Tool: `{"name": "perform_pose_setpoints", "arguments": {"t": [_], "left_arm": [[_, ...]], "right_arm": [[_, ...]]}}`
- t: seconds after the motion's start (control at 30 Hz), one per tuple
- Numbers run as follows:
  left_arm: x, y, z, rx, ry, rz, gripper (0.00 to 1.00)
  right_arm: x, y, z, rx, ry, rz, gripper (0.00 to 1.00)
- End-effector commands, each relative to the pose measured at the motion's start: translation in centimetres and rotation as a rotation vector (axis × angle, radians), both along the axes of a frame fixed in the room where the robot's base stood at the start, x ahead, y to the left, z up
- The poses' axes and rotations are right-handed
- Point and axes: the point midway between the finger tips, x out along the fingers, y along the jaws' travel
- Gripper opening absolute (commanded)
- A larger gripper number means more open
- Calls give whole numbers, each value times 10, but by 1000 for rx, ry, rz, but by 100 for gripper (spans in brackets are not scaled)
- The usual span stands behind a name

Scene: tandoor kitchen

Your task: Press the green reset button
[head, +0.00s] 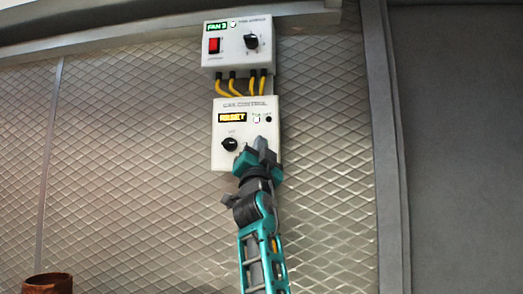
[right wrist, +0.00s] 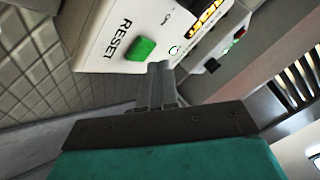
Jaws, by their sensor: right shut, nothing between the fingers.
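The green reset button (right wrist: 140,48) is a green block on the white gas control box, beside the printed word RESET, in the right wrist view. In the head view the box (head: 220,160) is on the wall and my right gripper (head: 262,147) covers its lower right part, hiding the button. My right gripper also shows in the right wrist view (right wrist: 160,70). It is shut and empty, its fingertips close to the button and slightly to its lower right in the picture. A small gap seems to show there; its depth is unclear. My left gripper is not in view.
The box has an amber display (head: 232,117) reading RESET and a black knob (head: 230,144). Yellow cables (head: 237,86) link it to the fan box (head: 222,62) above. A brown pot (head: 47,284) is at lower left. The surrounding tiled wall is clear.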

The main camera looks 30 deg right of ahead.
Motion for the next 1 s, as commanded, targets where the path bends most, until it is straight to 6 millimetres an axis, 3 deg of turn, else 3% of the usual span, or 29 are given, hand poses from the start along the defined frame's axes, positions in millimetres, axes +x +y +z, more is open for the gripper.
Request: {"name": "perform_pose_setpoints", "arguments": {"t": [1.0], "left_arm": [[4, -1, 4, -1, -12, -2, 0]], "right_arm": [[0, 0, 0, 0, 0, 0, 0]]}}
